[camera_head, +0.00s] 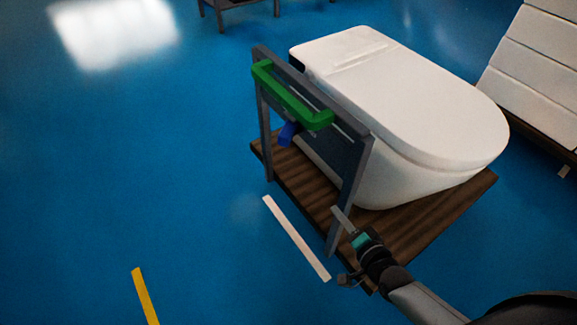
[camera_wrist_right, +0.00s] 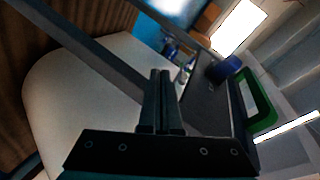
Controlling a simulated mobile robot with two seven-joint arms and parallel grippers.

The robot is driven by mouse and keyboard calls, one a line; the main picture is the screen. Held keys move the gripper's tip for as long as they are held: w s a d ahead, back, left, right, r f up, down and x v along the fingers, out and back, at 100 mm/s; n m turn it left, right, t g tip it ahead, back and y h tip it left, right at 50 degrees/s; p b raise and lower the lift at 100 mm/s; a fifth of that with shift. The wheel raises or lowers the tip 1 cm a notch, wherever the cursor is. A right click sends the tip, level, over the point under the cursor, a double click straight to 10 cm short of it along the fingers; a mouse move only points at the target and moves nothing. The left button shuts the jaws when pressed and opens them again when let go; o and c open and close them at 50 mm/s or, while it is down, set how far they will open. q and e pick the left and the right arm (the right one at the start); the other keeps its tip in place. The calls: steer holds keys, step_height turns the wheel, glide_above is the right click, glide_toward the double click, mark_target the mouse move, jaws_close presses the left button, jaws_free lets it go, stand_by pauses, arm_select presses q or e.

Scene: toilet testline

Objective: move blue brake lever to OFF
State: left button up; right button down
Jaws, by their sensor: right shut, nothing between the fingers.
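The blue brake lever (camera_head: 287,133) sits on the dark grey frame of the cart, just below the green handle (camera_head: 290,98). My right gripper (camera_head: 336,210) is near the lower part of the frame's near leg, below and to the right of the lever. Its fingers (camera_wrist_right: 160,74) are together with nothing between them. My left gripper is not in view. The lever's mount is partly hidden by the handle and frame.
A white toilet (camera_head: 420,95) stands on the cart's brown wooden base (camera_head: 440,208), behind the frame. A white strip (camera_head: 296,238) and a yellow strip (camera_head: 145,296) mark the blue floor. The floor left of the cart is clear. A rack with white panels (camera_head: 535,60) stands at the right.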

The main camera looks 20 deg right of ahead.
mark_target(292, 138)
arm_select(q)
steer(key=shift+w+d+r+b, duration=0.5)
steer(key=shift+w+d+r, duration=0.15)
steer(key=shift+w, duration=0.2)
arm_select(e)
step_height(292, 138, up, 11)
steer(key=w+a+m+t+y, duration=0.1)
steer(key=w+m+t, duration=0.1)
steer(key=m, duration=0.3)
steer(key=shift+w+a+f+t, duration=0.2)
steer(key=shift+a+t, duration=0.1)
steer(key=shift+t, duration=0.5)
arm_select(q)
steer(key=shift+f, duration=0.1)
